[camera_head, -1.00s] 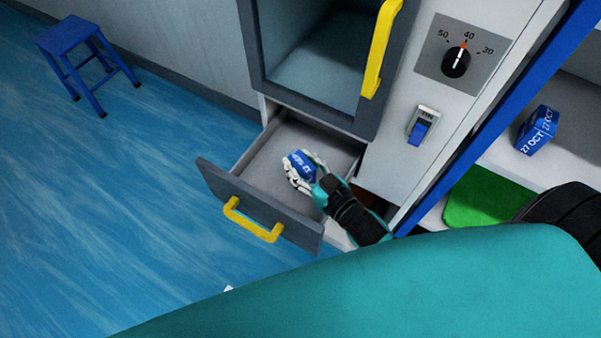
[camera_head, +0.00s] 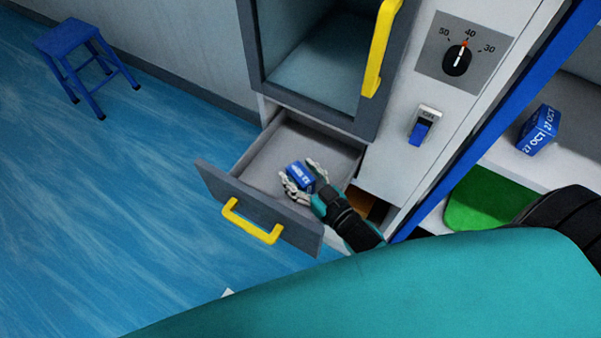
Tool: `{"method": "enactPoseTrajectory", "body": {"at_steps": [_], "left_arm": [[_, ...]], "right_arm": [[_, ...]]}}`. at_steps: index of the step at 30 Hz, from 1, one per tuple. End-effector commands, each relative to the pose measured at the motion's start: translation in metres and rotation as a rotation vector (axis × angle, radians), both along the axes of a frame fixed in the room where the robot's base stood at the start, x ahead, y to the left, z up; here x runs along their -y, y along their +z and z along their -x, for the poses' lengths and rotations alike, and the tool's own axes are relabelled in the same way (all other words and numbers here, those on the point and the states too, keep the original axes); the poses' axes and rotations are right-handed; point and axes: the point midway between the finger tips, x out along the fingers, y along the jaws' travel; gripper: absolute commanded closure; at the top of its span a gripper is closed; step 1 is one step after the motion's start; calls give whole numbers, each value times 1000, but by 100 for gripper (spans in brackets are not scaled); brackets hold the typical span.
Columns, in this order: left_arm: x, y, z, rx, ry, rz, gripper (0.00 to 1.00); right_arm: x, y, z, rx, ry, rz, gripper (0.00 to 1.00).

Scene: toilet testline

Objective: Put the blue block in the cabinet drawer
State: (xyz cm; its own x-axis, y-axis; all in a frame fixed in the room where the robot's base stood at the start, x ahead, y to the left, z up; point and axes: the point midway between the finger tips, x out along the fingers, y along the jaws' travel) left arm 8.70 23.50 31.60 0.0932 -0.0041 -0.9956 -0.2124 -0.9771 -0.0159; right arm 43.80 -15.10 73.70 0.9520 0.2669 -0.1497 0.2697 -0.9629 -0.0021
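The blue block (camera_head: 300,175), with white print on it, is inside or just above the open cabinet drawer (camera_head: 262,168). My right gripper (camera_head: 301,181) reaches into the drawer from the lower right, with pale fingers on both sides of the block. I cannot tell whether the fingers still press on the block or stand slightly apart from it. Whether the block touches the drawer floor is also unclear. The drawer is pulled out and has a grey front with a yellow handle (camera_head: 250,222). My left gripper is not in view.
Above the drawer is an open cabinet compartment with a yellow door handle (camera_head: 380,48). A dial (camera_head: 457,60) and a blue switch (camera_head: 419,131) are on the panel. Another blue block (camera_head: 538,130) and a green mat (camera_head: 485,198) are at the right. A blue stool (camera_head: 85,55) stands on clear floor.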

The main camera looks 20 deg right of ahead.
Motion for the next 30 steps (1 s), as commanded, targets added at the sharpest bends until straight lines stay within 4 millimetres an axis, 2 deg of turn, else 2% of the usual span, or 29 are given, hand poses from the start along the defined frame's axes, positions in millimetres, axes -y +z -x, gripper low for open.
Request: {"method": "enactPoseTrajectory", "body": {"at_steps": [8,11,21,25,30], "left_arm": [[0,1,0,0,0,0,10],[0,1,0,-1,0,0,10],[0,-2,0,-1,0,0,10],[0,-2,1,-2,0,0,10],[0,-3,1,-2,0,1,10]], "right_arm": [[1,3,3,-1,0,0,40],[5,4,17,-4,-1,0,40],[24,15,85,-4,-1,1,40],[29,18,103,-3,-1,0,40],[32,20,113,-1,-1,0,40]]}}
